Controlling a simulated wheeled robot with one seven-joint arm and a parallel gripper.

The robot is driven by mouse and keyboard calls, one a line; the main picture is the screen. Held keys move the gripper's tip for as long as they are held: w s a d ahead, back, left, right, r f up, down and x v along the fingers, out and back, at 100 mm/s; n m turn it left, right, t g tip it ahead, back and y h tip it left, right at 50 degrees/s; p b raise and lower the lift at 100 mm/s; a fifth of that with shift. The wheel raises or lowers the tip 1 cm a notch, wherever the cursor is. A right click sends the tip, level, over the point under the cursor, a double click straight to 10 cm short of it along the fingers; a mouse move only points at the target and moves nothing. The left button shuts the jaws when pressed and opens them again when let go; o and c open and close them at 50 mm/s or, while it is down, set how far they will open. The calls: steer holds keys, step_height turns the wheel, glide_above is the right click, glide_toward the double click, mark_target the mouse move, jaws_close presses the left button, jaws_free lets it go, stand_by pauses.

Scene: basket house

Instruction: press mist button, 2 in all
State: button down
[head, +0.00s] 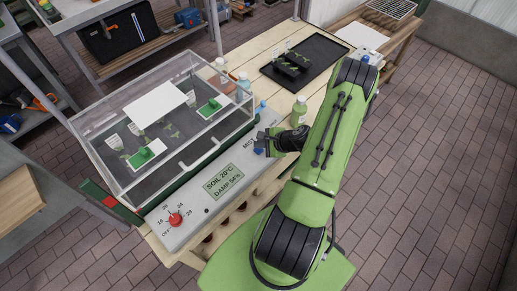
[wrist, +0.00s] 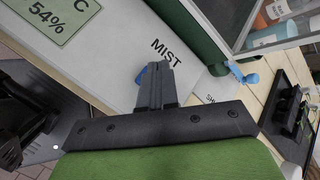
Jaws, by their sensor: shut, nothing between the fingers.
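The grey control panel (head: 205,202) runs along the front of the clear propagator box. Its blue mist button (head: 258,151) is beside the MIST label, mostly hidden by my gripper (head: 266,142). In the wrist view a bit of the blue mist button (wrist: 141,77) shows at the left of my gripper's fingertips (wrist: 155,68), below the word MIST. My gripper is shut and empty, its tips at the button. I cannot tell whether they touch it or whether it is pressed in. The display (head: 222,182) reads SOIL 20°C and DAMP 54%.
A red dial (head: 175,219) sits at the panel's left end. A blue lever (wrist: 245,75) is right of the MIST label. A green bottle (head: 299,111) stands close behind my gripper. A black tray (head: 305,63) lies farther back.

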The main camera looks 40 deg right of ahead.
mark_target(261, 151)
stand_by(0.8)
steer(key=shift+f+b, duration=0.45)
steer(key=shift+f+b, duration=0.45)
stand_by(0.5)
steer(key=shift+r, duration=0.1)
steer(key=shift+r+p, duration=0.65)
steer(key=shift+r, duration=0.2)
step_height(261, 151, up, 5)
steer(key=p, duration=0.3)
steer(key=shift+p, duration=0.35)
